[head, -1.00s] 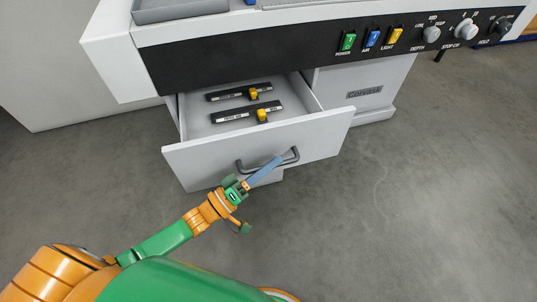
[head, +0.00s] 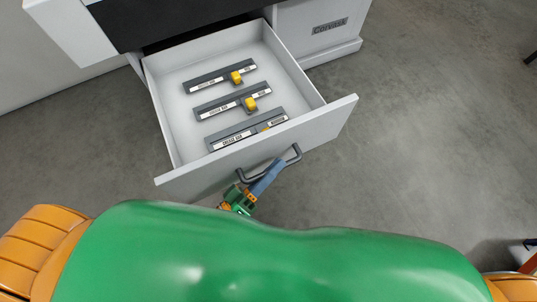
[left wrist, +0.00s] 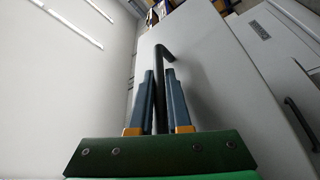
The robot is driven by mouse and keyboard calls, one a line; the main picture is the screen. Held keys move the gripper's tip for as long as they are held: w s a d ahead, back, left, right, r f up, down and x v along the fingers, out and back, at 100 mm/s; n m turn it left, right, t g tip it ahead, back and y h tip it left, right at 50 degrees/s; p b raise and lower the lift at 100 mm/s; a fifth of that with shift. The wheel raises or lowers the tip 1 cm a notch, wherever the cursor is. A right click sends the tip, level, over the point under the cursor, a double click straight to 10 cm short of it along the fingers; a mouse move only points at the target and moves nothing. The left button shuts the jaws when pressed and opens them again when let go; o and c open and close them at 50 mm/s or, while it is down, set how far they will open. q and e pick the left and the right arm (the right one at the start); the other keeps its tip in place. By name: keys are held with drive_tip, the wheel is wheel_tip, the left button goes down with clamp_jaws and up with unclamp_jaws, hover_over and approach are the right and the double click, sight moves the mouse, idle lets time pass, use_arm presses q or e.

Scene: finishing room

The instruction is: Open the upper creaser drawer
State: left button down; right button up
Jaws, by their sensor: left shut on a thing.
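The upper creaser drawer (head: 330,118) is pulled well out of the white machine in the head view. Its dark bar handle (head: 292,153) is on the front panel. My left gripper (head: 268,176) is at the handle, with its blue fingers meeting the bar. In the left wrist view the two blue fingers (left wrist: 160,97) stand on either side of the dark handle (left wrist: 163,58) and are shut on it. My right gripper is not in view.
Several dark bars with white labels and yellow sliders (head: 232,103) lie inside the drawer. The machine's lower cabinet (head: 318,30) stands behind it on the right. Grey floor (head: 430,130) is clear to the right. In the left wrist view another handle (left wrist: 300,122) shows at right.

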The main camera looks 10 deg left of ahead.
use_arm(q)
drive_tip(key=shift+s, duration=0.1)
idle(0.3)
drive_tip(key=c, duration=0.9)
unclamp_jaws()
drive_tip(key=shift+o, duration=0.2)
drive_tip(key=b+v, duration=0.1)
drive_tip(key=v, duration=0.6)
drive_tip(key=shift+s, duration=0.1)
